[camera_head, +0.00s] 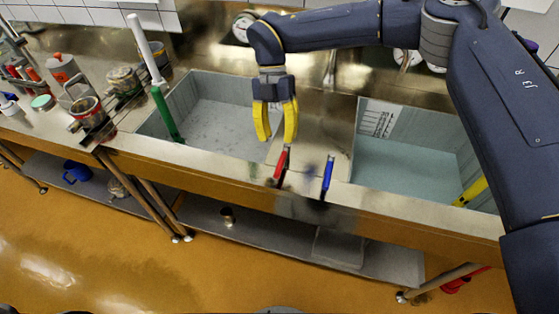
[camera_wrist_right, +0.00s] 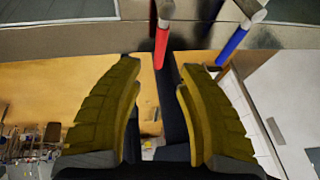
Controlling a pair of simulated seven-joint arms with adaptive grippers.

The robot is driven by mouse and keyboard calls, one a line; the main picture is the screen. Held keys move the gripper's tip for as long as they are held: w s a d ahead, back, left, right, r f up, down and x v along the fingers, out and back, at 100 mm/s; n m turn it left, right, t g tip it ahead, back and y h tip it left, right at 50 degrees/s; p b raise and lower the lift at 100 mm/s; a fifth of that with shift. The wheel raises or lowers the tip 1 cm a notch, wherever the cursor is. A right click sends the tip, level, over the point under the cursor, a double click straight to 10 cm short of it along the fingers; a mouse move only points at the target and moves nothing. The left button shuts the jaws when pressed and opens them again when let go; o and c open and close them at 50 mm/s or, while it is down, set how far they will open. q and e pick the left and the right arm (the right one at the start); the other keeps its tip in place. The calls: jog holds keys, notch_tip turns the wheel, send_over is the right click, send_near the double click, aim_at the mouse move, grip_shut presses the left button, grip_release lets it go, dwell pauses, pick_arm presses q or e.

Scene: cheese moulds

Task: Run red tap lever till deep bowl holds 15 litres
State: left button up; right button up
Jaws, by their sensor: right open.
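The red tap lever (camera_head: 281,163) sticks out at the front edge of the steel counter, beside the blue lever (camera_head: 328,173). My right gripper (camera_head: 277,138) has its yellow fingers open and empty, pointing down just above and behind the red lever. In the right wrist view the red lever (camera_wrist_right: 161,45) shows between the open fingertips, with the blue lever (camera_wrist_right: 233,43) to its right. Two sunk basins show: the left basin (camera_head: 215,115) and the right basin (camera_head: 400,165). The right one has a marked scale (camera_head: 383,122) and a pale blue, water-like surface; its level is unreadable.
A green-and-white long-handled tool (camera_head: 160,95) leans in the left basin. A yellow item (camera_head: 470,191) stands in the right basin. Jars and bottles crowd the counter's left end. A shelf (camera_head: 255,236) runs below. Gauges (camera_head: 243,27) sit on the back wall.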

aim_at(280, 163)
jog(key=shift+x, duration=3.9)
jog(key=shift+c, duration=0.5)
grip_shut()
